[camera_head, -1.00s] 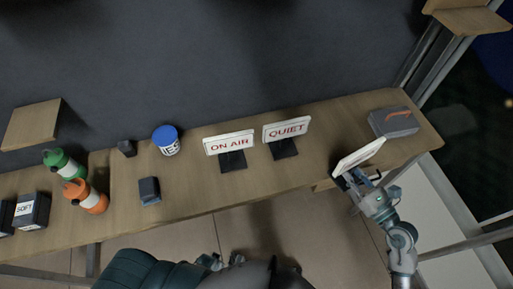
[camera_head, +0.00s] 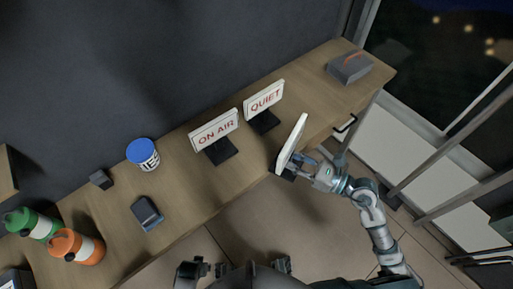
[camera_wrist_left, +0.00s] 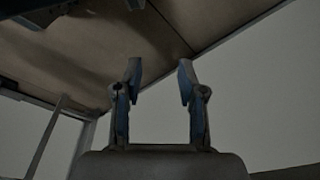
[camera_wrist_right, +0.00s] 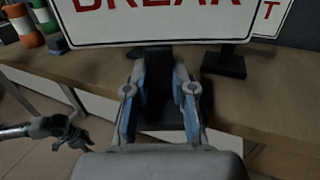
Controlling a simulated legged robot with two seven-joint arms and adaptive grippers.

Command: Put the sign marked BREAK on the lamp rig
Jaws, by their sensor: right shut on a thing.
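The BREAK sign (camera_wrist_right: 160,22), a white board with red letters on a dark stand, is in my right gripper (camera_wrist_right: 159,80). That gripper is shut on the dark stand. In the head view the sign (camera_head: 291,144) appears nearly edge-on, by the front edge of the wooden counter (camera_head: 245,180), and my right gripper (camera_head: 306,165) is at its lower right side. I cannot make out a lamp rig in any view.
The ON AIR sign (camera_head: 214,130) and QUIET sign (camera_head: 264,98) stand on the counter left of the held sign. A grey case (camera_head: 349,67) lies at the far right end. A blue-lidded tub (camera_head: 143,153), dark blocks (camera_head: 146,212), and green and orange bottles (camera_head: 77,246) are to the left.

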